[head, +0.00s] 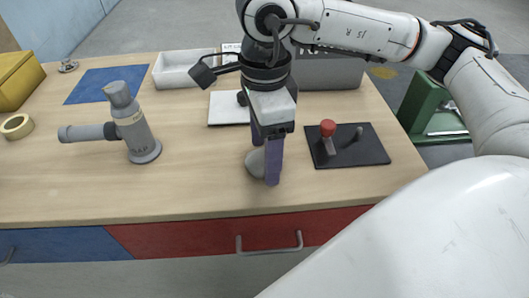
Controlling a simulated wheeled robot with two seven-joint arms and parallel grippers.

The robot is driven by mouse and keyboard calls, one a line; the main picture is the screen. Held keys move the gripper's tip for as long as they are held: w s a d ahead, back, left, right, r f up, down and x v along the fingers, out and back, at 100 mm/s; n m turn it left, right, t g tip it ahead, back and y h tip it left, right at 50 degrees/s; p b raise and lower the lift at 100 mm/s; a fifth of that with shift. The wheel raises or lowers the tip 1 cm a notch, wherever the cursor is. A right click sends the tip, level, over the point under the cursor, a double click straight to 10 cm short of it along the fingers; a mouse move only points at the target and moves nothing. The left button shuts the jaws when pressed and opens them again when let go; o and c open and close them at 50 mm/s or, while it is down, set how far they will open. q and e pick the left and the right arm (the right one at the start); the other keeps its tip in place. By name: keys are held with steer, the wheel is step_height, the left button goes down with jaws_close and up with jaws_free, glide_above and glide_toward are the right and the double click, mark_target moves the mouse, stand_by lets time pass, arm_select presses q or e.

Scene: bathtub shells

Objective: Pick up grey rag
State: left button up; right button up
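The grey rag (254,163) is a small bunched lump near the middle of the wooden workbench. My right gripper (266,165) points down at it, with purple fingers. The near finger overlaps the rag's right side and hides part of it. My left gripper is not in view.
A grey pipe-like tool (135,128) stands to the left, with a tape roll (16,126) and yellow box (18,80) beyond. A black plate (364,153) with a red knob is close on the right. A white tray (170,76) is behind. The bench's front strip is clear.

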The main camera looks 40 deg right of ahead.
steer(key=shift+f, duration=0.4)
steer(key=shift+c, duration=0.5)
steer(key=c, duration=1)
steer(key=shift+r, duration=0.15)
steer(key=shift+c, duration=0.2)
step_height(320, 180, up, 10)
